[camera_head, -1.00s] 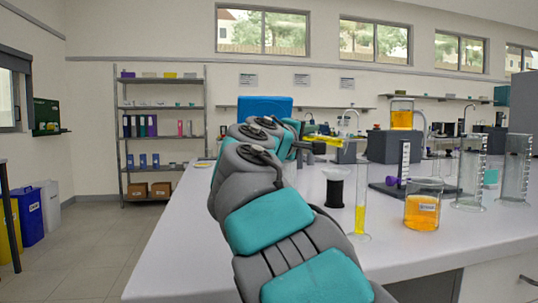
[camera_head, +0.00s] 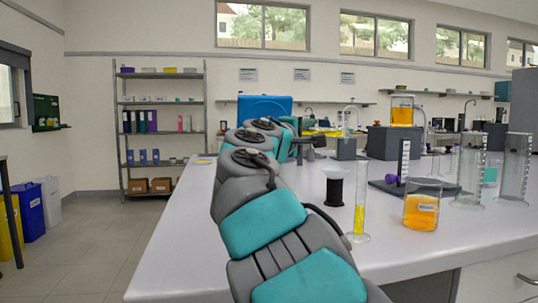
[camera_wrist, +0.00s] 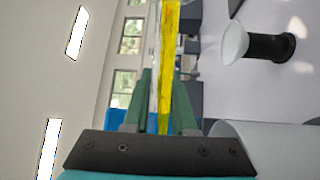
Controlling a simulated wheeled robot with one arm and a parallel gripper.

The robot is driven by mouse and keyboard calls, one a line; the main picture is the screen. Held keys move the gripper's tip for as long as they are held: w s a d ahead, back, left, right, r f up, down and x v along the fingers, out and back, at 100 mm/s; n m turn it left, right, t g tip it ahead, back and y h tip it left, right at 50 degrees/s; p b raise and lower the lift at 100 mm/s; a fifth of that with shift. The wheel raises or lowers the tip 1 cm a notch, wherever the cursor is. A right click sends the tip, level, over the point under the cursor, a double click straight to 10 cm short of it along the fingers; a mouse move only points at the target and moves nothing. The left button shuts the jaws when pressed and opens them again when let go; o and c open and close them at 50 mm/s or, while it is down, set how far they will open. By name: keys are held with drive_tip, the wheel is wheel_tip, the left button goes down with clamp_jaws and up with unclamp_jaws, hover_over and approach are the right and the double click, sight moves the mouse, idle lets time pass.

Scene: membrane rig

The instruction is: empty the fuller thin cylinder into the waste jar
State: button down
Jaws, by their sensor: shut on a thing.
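My gripper (camera_wrist: 165,115) is shut on a thin clear cylinder (camera_wrist: 167,50) with yellow liquid. The cylinder lies nearly level, with the liquid along its lower side and a clear strip above. In the head view it is a small yellow streak (camera_head: 322,133) at the end of my arm, above the back of the bench, partly hidden. Another thin cylinder (camera_head: 360,205) with yellow liquid stands upright on the bench. A wide glass jar (camera_head: 421,208) with orange liquid and a label stands right of it; the label is too small to read. My gripper is well behind and left of that jar.
A black spool-shaped stand (camera_head: 334,188) with a white top is left of the standing cylinder. Two tall clear cylinders (camera_head: 470,175) (camera_head: 515,170) stand at right. A dark-based stand with a scale (camera_head: 403,165) and a grey block with an orange-filled vessel (camera_head: 402,112) are behind.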

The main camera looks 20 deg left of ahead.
drive_tip(key=shift+a+r+n+t+p, duration=0.1)
drive_tip(key=shift+r+n+t+p, duration=0.2)
drive_tip(key=shift+r+n+p, duration=0.25)
wheel_tip(320, 180, up, 9)
drive_tip(key=s+a+n+t+y, duration=0.1)
drive_tip(key=a+n+t+y, duration=0.2)
drive_tip(key=n, duration=0.9)
drive_tip(key=shift+r+n+y, duration=0.15)
drive_tip(key=shift+n+y, duration=0.2)
drive_tip(key=shift+y, duration=0.65)
